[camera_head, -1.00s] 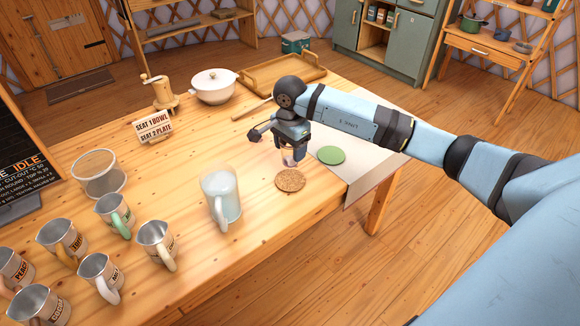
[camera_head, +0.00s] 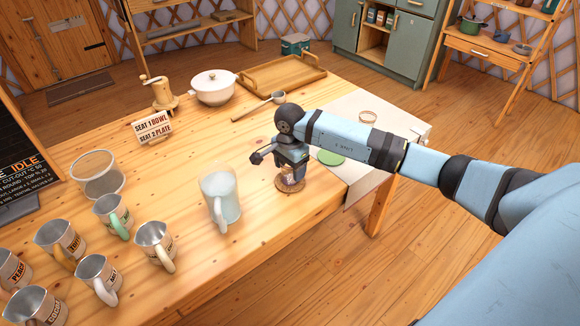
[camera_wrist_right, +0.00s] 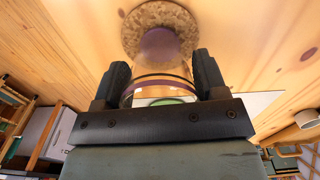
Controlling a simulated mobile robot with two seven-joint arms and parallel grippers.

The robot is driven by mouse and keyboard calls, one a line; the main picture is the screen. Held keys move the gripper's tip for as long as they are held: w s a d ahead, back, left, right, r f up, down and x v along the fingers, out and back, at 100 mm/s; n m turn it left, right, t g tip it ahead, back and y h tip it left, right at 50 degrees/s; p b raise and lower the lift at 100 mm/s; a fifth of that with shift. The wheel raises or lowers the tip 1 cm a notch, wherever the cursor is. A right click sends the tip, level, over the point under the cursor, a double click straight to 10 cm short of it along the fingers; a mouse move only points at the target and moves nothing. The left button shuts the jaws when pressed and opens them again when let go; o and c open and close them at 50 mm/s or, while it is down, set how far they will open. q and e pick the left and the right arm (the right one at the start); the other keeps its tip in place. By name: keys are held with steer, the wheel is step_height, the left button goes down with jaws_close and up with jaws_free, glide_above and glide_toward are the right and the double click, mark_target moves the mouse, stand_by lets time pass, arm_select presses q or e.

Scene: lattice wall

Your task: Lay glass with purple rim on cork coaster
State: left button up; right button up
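The clear glass with a purple rim (camera_wrist_right: 160,88) is between the two dark fingers of my right gripper (camera_wrist_right: 160,72) in the right wrist view. The fingers close on both sides of it. In the head view, the right gripper (camera_head: 291,165) points down with the glass (camera_head: 291,177) over the round cork coaster (camera_head: 288,187). The cork coaster (camera_wrist_right: 131,36) also shows in the wrist view, directly below the glass's base. The base touches the cork or is just above it; I cannot tell which. My left gripper is not in view.
A green round coaster (camera_head: 331,157) lies right of the gripper, partly hidden by my arm. A frosted pitcher (camera_head: 221,199) stands to the left. Several metal mugs (camera_head: 154,241) fill the table's front left. A ladle (camera_head: 264,105) and white pot (camera_head: 213,87) lie farther back.

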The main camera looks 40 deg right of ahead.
steer(key=o, duration=0.3)
steer(key=shift+r, duration=0.25)
step_height(320, 180, up, 12)
steer(key=shift+f+p, duration=0.1)
steer(key=shift+p, duration=0.4)
steer(key=shift+s, duration=0.1)
